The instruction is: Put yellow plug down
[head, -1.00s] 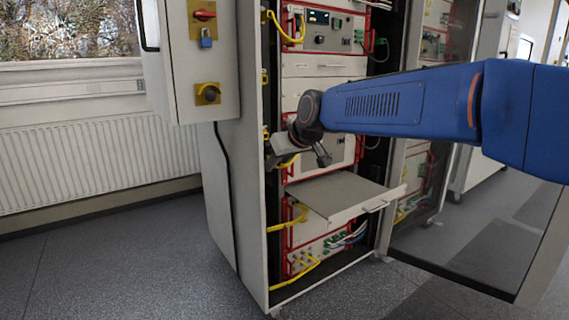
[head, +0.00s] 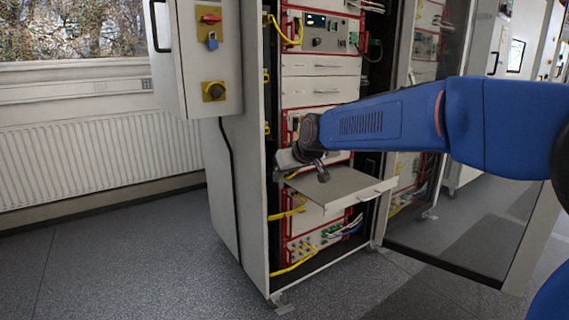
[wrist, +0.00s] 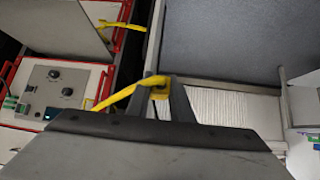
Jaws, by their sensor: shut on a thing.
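My gripper (wrist: 162,88) is shut on the yellow plug (wrist: 159,94), which sits between the two dark fingertips in the wrist view. A yellow cable (wrist: 118,97) runs from the plug to the left, towards a red-framed instrument panel. In the head view my gripper (head: 287,166) is at the left side of the open rack, by the back left corner of a pulled-out grey shelf (head: 345,190). The plug itself is mostly hidden there behind the gripper. I cannot tell whether the plug touches anything besides the fingers.
The cabinet's left side wall (head: 238,195) stands close to my gripper. Other yellow cables (head: 292,265) hang at the lower left of the rack. A glass door (head: 470,225) stands open on the right. The floor (head: 130,265) in front is clear.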

